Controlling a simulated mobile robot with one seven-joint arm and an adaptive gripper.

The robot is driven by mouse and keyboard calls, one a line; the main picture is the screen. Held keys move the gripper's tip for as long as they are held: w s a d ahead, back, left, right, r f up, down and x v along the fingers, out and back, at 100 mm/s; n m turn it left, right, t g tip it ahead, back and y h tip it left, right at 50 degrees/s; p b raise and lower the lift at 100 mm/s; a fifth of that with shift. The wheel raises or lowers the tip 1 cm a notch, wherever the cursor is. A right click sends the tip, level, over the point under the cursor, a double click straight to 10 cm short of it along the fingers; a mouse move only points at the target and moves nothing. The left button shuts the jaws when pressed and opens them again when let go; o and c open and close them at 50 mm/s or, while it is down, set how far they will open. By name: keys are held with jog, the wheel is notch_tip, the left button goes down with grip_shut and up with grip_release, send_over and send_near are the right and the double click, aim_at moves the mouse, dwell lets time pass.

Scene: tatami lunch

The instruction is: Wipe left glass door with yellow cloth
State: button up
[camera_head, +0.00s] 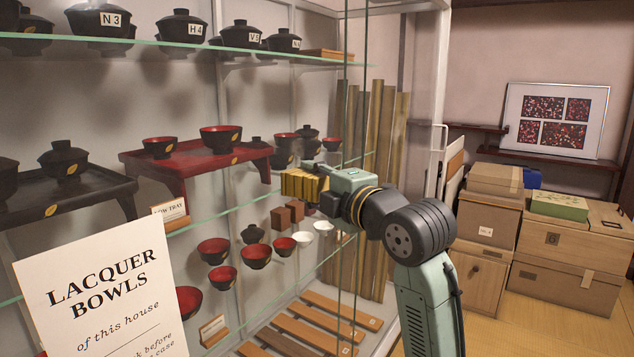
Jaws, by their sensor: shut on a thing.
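My gripper (324,180) is shut on a folded yellow cloth (301,184), which forms a ribbed pad at its tip, facing left. The gripper is roughly level, with my arm reaching up from the lower right. The left glass door (232,195) is a clear pane across the front of the display case, with its upright edges (363,70) near the gripper. The cloth shows in front of the pane; whether it touches the glass I cannot tell. The fingertips are mostly hidden by the cloth and gripper body.
Behind the glass, shelves hold black and red lacquer bowls (221,137). A white "Lacquer Bowls" sign (105,290) stands at the lower left. Wooden boxes (568,245) and a framed picture (556,120) are at the right.

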aim_at(306, 177)
jog(key=shift+s+a+b, duration=0.35)
jog(key=shift+s+a, duration=0.6)
jog(key=shift+s, duration=0.3)
jog(key=shift+r+p, duration=0.7)
jog(key=shift+r, duration=0.25)
jog(key=shift+w+d+r+p, duration=0.3)
jog(key=shift+w+d, duration=0.4)
jog(key=shift+w, duration=0.25)
jog(key=shift+w+d+r+p, duration=0.3)
jog(key=shift+w+d, duration=0.4)
jog(key=shift+w, duration=0.3)
jog(key=shift+w+d+r+p, duration=0.2)
jog(key=shift+w+d+r, duration=0.15)
jog(key=shift+w+d, duration=0.5)
jog(key=shift+s+a+f+b, duration=0.15)
jog(key=shift+s+a+b, duration=0.2)
jog(key=shift+s+a, duration=0.15)
jog(key=shift+s+a+b, duration=0.35)
jog(key=shift+s+a, duration=0.55)
jog(key=shift+s, duration=0.25)
jog(key=shift+s+a+b, duration=0.35)
jog(key=shift+s+a, duration=0.55)
jog(key=shift+s, duration=0.25)
jog(key=s+d, duration=0.3)
jog(key=d, duration=0.2)
jog(key=shift+s+b, duration=0.25)
jog(key=shift+b, duration=0.1)
